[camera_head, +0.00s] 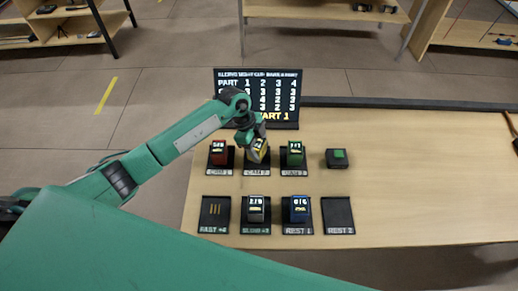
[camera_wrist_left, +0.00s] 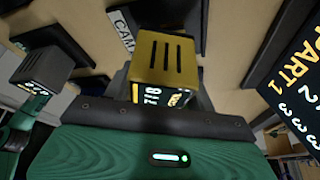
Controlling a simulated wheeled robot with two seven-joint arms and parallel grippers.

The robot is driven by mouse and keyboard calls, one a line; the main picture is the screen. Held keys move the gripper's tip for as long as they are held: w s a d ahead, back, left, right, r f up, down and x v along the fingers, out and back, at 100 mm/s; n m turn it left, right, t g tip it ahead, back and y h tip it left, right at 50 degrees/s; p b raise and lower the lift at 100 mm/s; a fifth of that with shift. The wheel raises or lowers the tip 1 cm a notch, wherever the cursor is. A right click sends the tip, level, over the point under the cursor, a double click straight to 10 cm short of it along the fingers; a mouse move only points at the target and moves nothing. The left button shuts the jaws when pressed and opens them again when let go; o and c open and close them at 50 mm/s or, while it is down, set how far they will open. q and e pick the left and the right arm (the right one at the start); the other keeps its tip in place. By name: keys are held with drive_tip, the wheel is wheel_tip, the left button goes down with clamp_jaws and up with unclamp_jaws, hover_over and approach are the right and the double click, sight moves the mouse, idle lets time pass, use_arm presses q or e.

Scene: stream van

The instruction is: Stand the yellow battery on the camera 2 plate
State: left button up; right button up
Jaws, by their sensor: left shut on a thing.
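The yellow battery (camera_head: 260,155) is at the camera 2 plate (camera_head: 256,172), in the middle of the back row's three labelled plates. My left gripper (camera_head: 256,143) comes down over it from the left and is shut on it. In the left wrist view the yellow battery (camera_wrist_left: 165,60) shows its slotted top and a lit display, just ahead of the black gripper parts. The gripper hides part of it in the head view. I cannot tell whether its base touches the plate. My right gripper is not in view.
A red battery (camera_head: 218,152) and a green battery (camera_head: 292,154) stand close on either side. A dark box with a green top (camera_head: 338,158) is farther right. In front, a grey battery (camera_head: 255,210) and a blue battery (camera_head: 300,210) stand between two bare plates. A scoreboard (camera_head: 257,95) stands behind.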

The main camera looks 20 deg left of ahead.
use_arm(q)
drive_tip(key=shift+f, duration=0.95)
drive_tip(key=o, duration=1.2)
drive_tip(key=shift+f, duration=0.15)
drive_tip(key=b+v, duration=0.2)
drive_tip(key=v, duration=1)
drive_tip(key=shift+s, duration=0.1)
